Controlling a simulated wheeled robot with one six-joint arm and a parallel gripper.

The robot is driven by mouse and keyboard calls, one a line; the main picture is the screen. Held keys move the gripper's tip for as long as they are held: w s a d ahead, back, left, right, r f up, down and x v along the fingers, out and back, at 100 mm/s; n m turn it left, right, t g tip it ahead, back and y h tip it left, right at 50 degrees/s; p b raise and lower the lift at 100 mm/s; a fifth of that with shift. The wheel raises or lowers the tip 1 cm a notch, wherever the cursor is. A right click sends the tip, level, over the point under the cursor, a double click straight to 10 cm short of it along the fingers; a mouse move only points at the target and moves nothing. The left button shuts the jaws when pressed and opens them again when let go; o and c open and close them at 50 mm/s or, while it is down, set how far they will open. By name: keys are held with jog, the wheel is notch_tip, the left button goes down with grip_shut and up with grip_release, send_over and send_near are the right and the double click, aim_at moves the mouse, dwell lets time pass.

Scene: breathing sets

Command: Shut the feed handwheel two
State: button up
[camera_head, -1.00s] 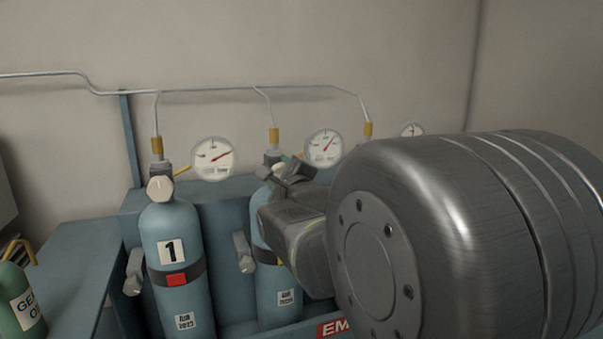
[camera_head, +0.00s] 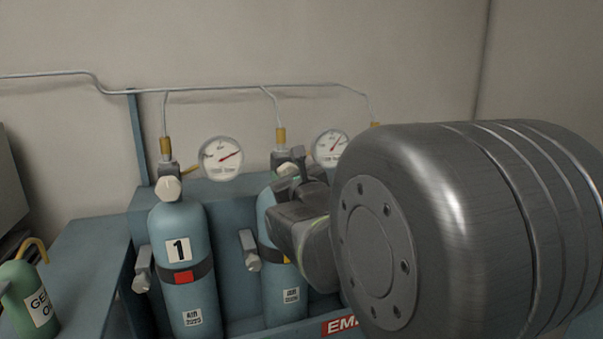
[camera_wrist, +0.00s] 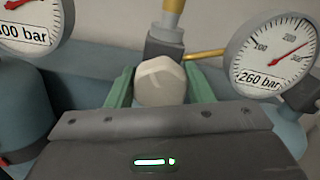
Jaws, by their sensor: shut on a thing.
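The off-white, faceted feed handwheel two (camera_wrist: 160,82) sits between the green fingers of my gripper (camera_wrist: 161,88) in the wrist view. A finger shows on each side of it, and the gripper is shut on it. In the head view my gripper (camera_head: 290,174) is at the top of the second blue cylinder (camera_head: 268,218), under its brass fitting (camera_head: 280,136). My wrist hides much of that cylinder and its number. The second cylinder's gauge (camera_head: 331,148) shows in the wrist view (camera_wrist: 270,55), labelled 260 bar, with its red needle pointing up and right.
Cylinder one (camera_head: 182,270) stands to the left with its own handwheel (camera_head: 168,188) and gauge (camera_head: 221,158). A thin pipe (camera_head: 215,89) runs along the wall above. A green oil can (camera_head: 30,298) is at far left. My arm covers the right side.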

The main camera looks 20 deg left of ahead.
dwell(0.5)
jog(key=o, duration=1)
jog(key=shift+c, duration=0.2)
jog(key=shift+s+d, duration=0.1)
jog(key=p+v, duration=0.3)
jog(key=v, duration=1)
jog(key=shift+s+d+p, duration=0.2)
jog(key=shift+s+p, duration=0.05)
jog(key=shift+p, duration=0.1)
